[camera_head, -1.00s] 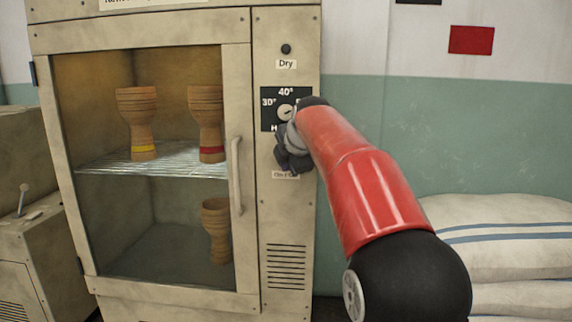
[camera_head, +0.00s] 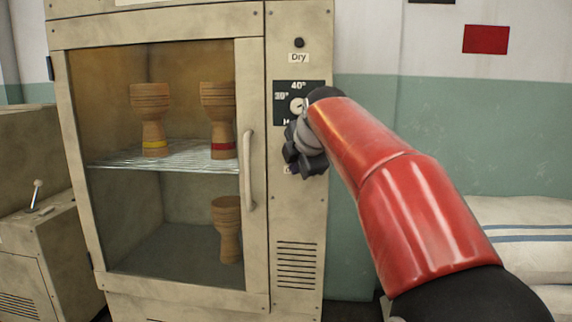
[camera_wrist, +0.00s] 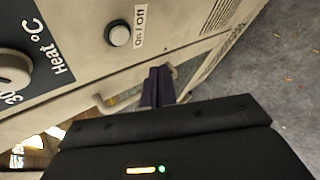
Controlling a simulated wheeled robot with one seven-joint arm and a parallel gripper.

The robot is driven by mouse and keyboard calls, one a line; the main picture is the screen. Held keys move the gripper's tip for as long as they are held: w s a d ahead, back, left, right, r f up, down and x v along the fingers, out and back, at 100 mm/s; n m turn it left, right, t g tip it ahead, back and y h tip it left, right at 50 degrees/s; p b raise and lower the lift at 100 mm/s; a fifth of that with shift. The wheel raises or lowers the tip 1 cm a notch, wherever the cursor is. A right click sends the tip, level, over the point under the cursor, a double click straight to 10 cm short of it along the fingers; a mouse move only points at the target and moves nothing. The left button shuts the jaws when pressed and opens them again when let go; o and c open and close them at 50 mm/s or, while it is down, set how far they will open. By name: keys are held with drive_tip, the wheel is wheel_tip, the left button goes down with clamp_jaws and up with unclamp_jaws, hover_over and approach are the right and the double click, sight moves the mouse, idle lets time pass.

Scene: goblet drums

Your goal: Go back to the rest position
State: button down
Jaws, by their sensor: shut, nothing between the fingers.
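My gripper (camera_head: 303,165) is at the end of my red arm, in front of the control panel of the drying cabinet (camera_head: 298,205). In the wrist view my gripper (camera_wrist: 157,88) has its dark fingers together with nothing between them. The on/off button (camera_wrist: 118,35) and part of the heat dial (camera_wrist: 14,70) show beside it, apart from the fingers. In the head view the heat dial (camera_head: 297,105) is partly covered by my arm, and the on/off button is hidden behind my gripper.
The cabinet's glass door is shut, with a vertical handle (camera_head: 249,170). Two goblet drums, one yellow-banded (camera_head: 153,120) and one red-banded (camera_head: 220,120), stand on the wire shelf (camera_head: 170,158). Another drum (camera_head: 228,228) stands below. Stacked sacks (camera_head: 525,235) lie at the right.

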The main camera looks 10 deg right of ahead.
drive_tip(key=s+f+m+g, duration=0.2)
drive_tip(key=s+f+m, duration=0.8)
drive_tip(key=s, duration=0.7)
drive_tip(key=s+f+m+g, duration=0.2)
drive_tip(key=s+f+m, duration=0.9)
drive_tip(key=s+f, duration=0.4)
drive_tip(key=shift+s+d+h, duration=0.2)
drive_tip(key=shift+s+h, duration=0.2)
drive_tip(key=shift+s, duration=0.8)
